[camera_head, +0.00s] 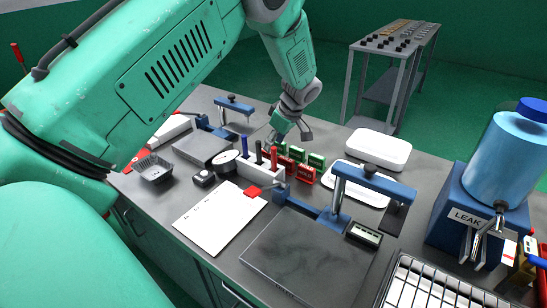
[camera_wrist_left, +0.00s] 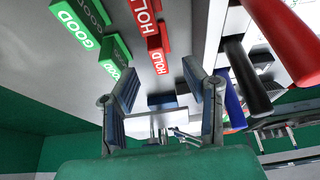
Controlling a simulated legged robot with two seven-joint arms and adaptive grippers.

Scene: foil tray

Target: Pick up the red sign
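Red signs stand in a group on the bench, one in the head view (camera_head: 304,174), beside green signs (camera_head: 316,160). In the left wrist view, red signs reading HOLD (camera_wrist_left: 158,52) hang near the top middle, as that view is turned over, and green signs reading GOOD (camera_wrist_left: 114,55) are to their left. My left gripper (camera_head: 281,137) is just above and behind the signs in the head view. Its two fingers (camera_wrist_left: 166,92) are spread apart in the left wrist view, with no sign clasped between them. My right gripper is in neither view.
A white holder (camera_head: 262,172) with blue, black and red markers stands close to the signs. White dishes (camera_head: 380,148) lie to the right. A blue-armed press (camera_head: 345,196) stands in front, and a blue LEAK unit (camera_head: 470,213) is at the right. A paper sheet (camera_head: 216,222) lies left.

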